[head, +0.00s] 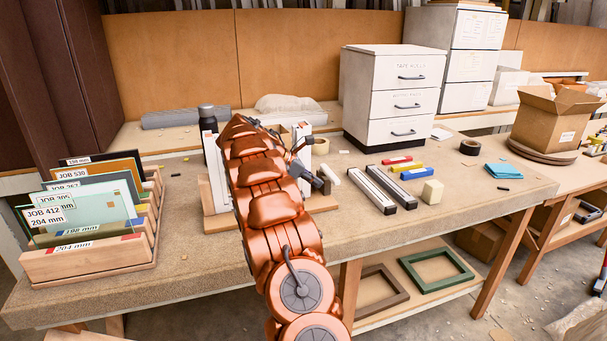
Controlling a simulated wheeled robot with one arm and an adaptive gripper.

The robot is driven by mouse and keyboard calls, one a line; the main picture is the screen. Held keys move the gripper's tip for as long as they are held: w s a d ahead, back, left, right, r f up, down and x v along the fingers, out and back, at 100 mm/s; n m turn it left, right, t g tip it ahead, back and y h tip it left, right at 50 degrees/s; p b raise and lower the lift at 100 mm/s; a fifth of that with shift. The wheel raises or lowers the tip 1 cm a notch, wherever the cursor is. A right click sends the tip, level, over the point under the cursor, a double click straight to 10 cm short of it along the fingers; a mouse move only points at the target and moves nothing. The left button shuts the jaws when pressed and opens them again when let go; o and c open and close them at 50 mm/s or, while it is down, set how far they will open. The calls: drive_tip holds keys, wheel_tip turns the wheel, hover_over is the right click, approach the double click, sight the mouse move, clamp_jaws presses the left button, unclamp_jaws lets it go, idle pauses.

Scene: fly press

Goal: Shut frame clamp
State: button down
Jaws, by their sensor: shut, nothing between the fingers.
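A white upright fixture on a wooden base (213,221), which looks like the frame clamp, stands mid-bench. My copper-coloured arm covers most of it. Its white left upright (215,172) shows left of the arm, and another white part shows to the right. How far the clamp is closed is hidden. My dark grey gripper (322,185) is at the arm's right side, close to the fixture. It is shut and empty; whether it touches the fixture cannot be told.
A wooden rack (90,262) with labelled panels stands at left. Two dark-edged bars (382,188), coloured sticks and a pale block (432,191) lie right of the fixture. A white drawer unit (390,95) stands behind. The bench's right front is clear.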

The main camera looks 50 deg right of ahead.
sight(329, 176)
drive_tip(key=shift+s+d+r, duration=0.1)
drive_tip(key=shift+s+d, duration=0.3)
drive_tip(key=shift+d, duration=0.25)
drive_tip(key=shift+s+d, duration=0.4)
drive_tip(key=shift+d, duration=0.2)
drive_tip(key=shift+s+r+p, duration=0.15)
drive_tip(key=shift+p, duration=0.35)
